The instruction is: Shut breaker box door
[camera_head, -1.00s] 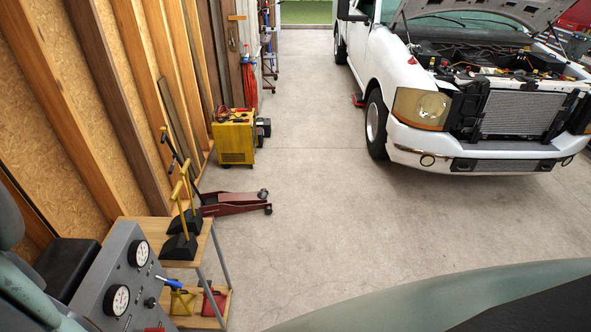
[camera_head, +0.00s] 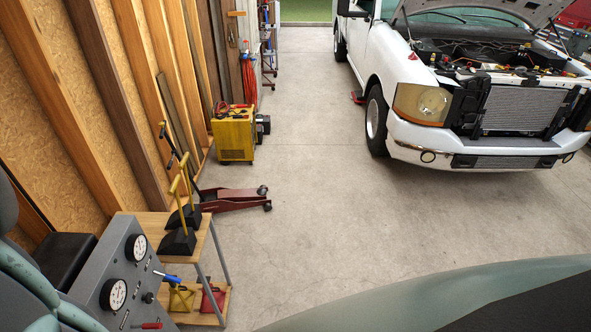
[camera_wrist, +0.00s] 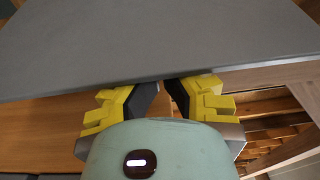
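A flat grey panel (camera_wrist: 150,40) fills the top of the wrist view, its lower edge running across just beyond my fingers. I cannot tell whether it is the breaker box door; no breaker box is recognisable in the head view. My gripper (camera_wrist: 163,90) has yellow and black fingers with a narrow gap between them and nothing visible held there. The fingertips are at the panel's edge and partly hidden by it; touching or apart I cannot tell. My gripper is outside the head view.
A grey gauge console (camera_head: 125,275) and wooden shelf cart (camera_head: 150,222) stand at lower left. A red floor jack (camera_head: 228,200) and yellow charger (camera_head: 234,136) are along the stud wall. A white pickup (camera_head: 420,100) with raised hood stands at right. The middle floor is clear.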

